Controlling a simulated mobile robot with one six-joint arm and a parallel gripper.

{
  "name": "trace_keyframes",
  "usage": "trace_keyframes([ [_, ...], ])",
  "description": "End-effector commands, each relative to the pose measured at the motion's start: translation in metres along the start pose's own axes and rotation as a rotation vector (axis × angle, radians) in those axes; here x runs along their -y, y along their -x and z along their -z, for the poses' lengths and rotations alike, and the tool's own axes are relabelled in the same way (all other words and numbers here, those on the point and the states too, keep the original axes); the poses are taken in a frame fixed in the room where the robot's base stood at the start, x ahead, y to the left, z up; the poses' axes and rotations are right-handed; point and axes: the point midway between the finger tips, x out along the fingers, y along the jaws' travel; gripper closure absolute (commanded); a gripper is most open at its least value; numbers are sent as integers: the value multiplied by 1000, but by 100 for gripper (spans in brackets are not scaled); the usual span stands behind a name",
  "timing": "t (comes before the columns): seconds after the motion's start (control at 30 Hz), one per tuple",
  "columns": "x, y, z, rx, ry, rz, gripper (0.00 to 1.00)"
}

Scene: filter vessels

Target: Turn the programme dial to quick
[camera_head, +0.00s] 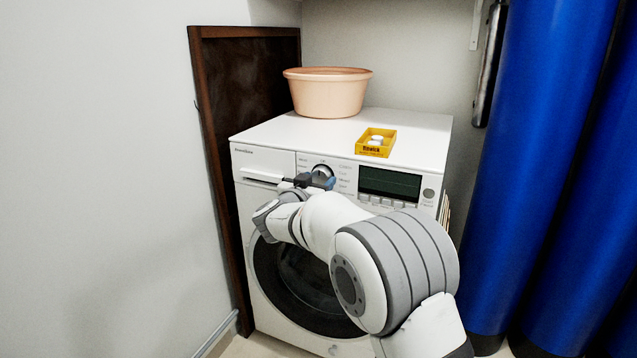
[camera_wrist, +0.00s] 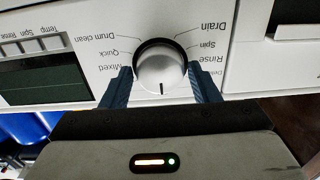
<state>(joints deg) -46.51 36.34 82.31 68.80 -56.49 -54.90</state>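The programme dial (camera_wrist: 160,72) is a round silver knob with a dark ring on the washing machine's front panel. It shows upside down in the wrist view, and its dark pointer line is toward the bottom of that picture. Quick (camera_wrist: 118,53) is printed to the dial's left there, between Mixed and Drum clean.
The white washing machine (camera_head: 290,131) carries a peach basin (camera_head: 328,95) and a yellow box (camera_head: 376,143) on top. The display (camera_head: 390,183) and buttons are right of the dial, the drawer (camera_head: 262,176) left. Blue cylinders (camera_head: 540,150) stand right, a brown panel (camera_head: 245,90) left.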

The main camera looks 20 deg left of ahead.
Motion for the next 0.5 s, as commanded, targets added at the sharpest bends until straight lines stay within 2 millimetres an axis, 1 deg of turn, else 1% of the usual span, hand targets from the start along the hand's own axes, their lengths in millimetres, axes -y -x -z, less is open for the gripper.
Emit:
trace_keyframes([
  [0.03, 0, 0, 0, 0, 0, 0, 49],
  [0.07, 0, 0, 0, 0, 0, 0, 51],
  [0.33, 0, 0, 0, 0, 0, 1, 73],
  [0.37, -9, 0, 1, 0, 1, -1, 75],
  [0.4, -4, 0, 0, 0, -1, -1, 75],
  [0.5, -2, 0, 0, 0, -6, -1, 75],
])
